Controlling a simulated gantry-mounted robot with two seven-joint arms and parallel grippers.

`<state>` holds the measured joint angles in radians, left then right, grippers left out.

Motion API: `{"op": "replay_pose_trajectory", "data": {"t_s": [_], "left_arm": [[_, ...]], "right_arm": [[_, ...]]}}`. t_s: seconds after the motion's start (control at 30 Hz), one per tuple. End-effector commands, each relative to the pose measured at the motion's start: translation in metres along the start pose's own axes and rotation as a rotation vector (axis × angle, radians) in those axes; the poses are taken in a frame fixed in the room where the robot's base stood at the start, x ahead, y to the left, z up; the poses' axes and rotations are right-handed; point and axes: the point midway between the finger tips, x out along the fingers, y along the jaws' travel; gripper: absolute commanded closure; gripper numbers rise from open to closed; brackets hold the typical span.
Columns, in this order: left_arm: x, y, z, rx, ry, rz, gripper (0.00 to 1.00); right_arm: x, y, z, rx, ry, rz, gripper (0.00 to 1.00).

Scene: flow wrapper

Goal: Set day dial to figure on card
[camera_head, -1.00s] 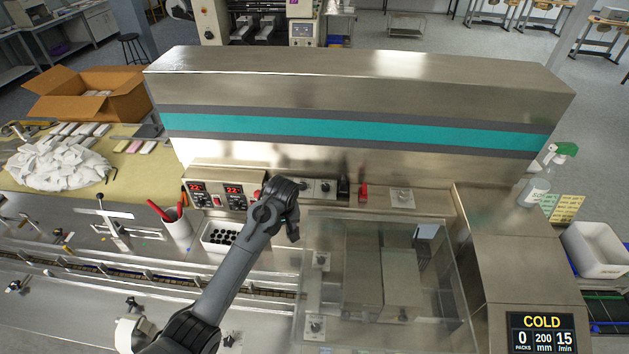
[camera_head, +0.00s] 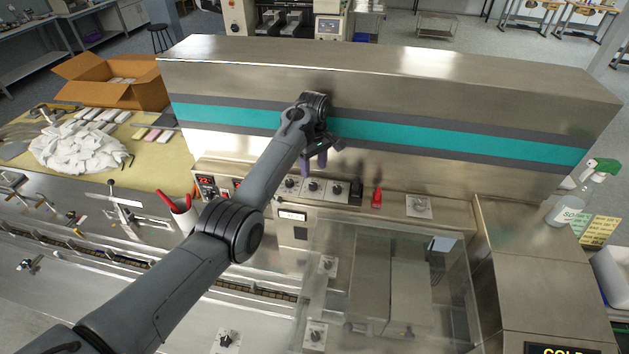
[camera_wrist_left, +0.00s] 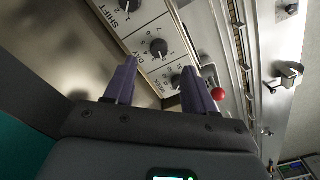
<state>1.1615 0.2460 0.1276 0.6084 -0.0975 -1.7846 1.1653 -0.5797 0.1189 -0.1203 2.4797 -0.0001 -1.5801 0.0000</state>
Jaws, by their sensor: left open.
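Three black dials sit on the machine's front panel, marked SHIFT, DAY and WEEK in the left wrist view. The day dial (camera_wrist_left: 158,47) is the middle one, and it also shows in the head view (camera_head: 313,187). My left gripper (camera_head: 315,164) hangs just above the dial row, in front of the teal stripe. Its purple fingers (camera_wrist_left: 160,78) are apart with nothing between them, pointing toward the DAY and WEEK (camera_wrist_left: 176,80) dials without visibly touching. I cannot tell which item is the card. My right gripper is out of view.
A clear cover (camera_head: 400,255) lies below the panel. A spray bottle (camera_head: 571,198) and yellow notes (camera_head: 600,230) are at the right. A cup with red handles (camera_head: 183,213) is at the left.

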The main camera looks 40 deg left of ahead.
Motion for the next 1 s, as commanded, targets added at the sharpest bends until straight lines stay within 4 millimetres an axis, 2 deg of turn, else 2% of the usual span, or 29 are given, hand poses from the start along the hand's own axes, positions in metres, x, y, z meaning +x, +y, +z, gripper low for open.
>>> {"op": "replay_pose_trajectory", "data": {"t_s": [0.2,0.4,0.6,0.9,1.0], "left_arm": [[0.036,-0.001,0.0,0.001,-0.001,-0.003,0.45],[0.061,0.0,0.0,0.0,0.0,-0.001,0.45],[0.071,0.0,0.0,0.0,0.002,0.001,0.45],[0.073,0.0,0.0,0.001,0.002,0.001,0.45],[0.073,0.0,0.0,0.001,0.001,0.001,0.6]], "right_arm": [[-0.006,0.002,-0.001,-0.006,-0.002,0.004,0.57],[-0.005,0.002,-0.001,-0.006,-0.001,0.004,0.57],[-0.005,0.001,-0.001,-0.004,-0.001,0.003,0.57],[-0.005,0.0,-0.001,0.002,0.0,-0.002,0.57],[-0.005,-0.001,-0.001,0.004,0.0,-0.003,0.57]]}}
